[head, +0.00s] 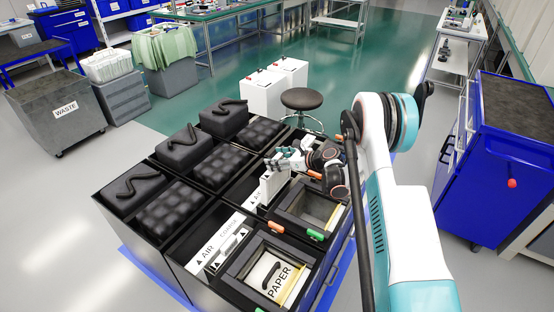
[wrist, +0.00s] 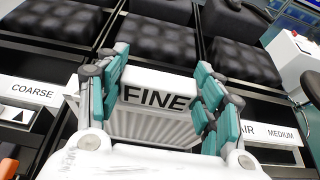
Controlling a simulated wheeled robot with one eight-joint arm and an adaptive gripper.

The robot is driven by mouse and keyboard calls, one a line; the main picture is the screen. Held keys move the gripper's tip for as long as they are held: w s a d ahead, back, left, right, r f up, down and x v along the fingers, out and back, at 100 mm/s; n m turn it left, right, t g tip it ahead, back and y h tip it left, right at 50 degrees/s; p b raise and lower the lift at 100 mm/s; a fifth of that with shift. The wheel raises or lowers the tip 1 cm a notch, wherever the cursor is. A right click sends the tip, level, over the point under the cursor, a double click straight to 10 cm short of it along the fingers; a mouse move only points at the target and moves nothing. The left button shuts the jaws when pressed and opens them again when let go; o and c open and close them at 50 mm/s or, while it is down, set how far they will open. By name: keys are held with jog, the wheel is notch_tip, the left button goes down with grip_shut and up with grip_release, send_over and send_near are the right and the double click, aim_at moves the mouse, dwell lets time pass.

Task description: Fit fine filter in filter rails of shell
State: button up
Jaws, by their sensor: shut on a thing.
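The fine filter (wrist: 158,98) is a white pleated block marked FINE, held between the two teal-and-grey fingers of my gripper (wrist: 165,92) in the wrist view. In the head view my gripper (head: 288,161) is over the cabinet row, with a white block (head: 272,186) below it that appears to be this filter, upright. A dark square shell-like frame (head: 285,216) with an open hollow is just right of it. A second dark frame (head: 238,268) nearer the front has a white PAPER panel (head: 268,272) inside. Filter rails cannot be made out.
An AIR COARSE label strip (head: 212,243) lies left of the front frame. COARSE (wrist: 30,92) and MEDIUM (wrist: 280,134) labels flank the filter in the wrist view. Black padded blocks (head: 174,211) cover the cabinets' left side. A stool (head: 302,99) and white boxes (head: 263,93) stand behind.

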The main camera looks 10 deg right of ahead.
jog(key=shift+f, duration=0.3)
dwell(0.4)
dwell(4.0)
